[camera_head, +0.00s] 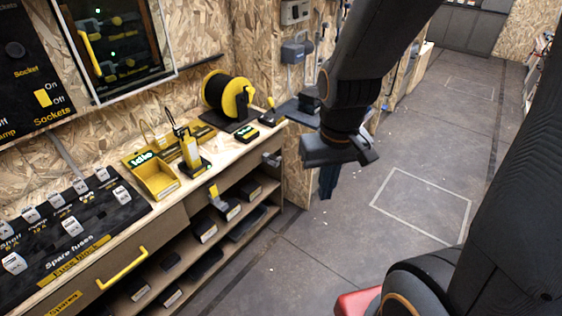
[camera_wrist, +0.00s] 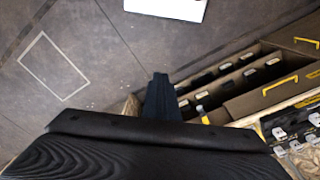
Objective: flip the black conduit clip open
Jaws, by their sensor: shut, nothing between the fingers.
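I cannot make out the black conduit clip for certain in either view. A dark conduit-like strip (camera_head: 206,60) runs along the chipboard wall to the right of the glazed cabinet, but no clip on it can be told apart. My gripper (camera_head: 327,186) hangs pointing down in the head view, over the floor just right of the workbench end. In the wrist view my gripper (camera_wrist: 160,78) has its fingers together with nothing between them. It touches nothing that I can see.
The workbench (camera_head: 165,205) with open shelves runs along the left. A yellow-black cable reel (camera_head: 233,98) and a yellow tray (camera_head: 155,178) stand on it. Grey boxes (camera_head: 295,51) are on the wall behind my arm. Open floor (camera_head: 420,205) lies to the right.

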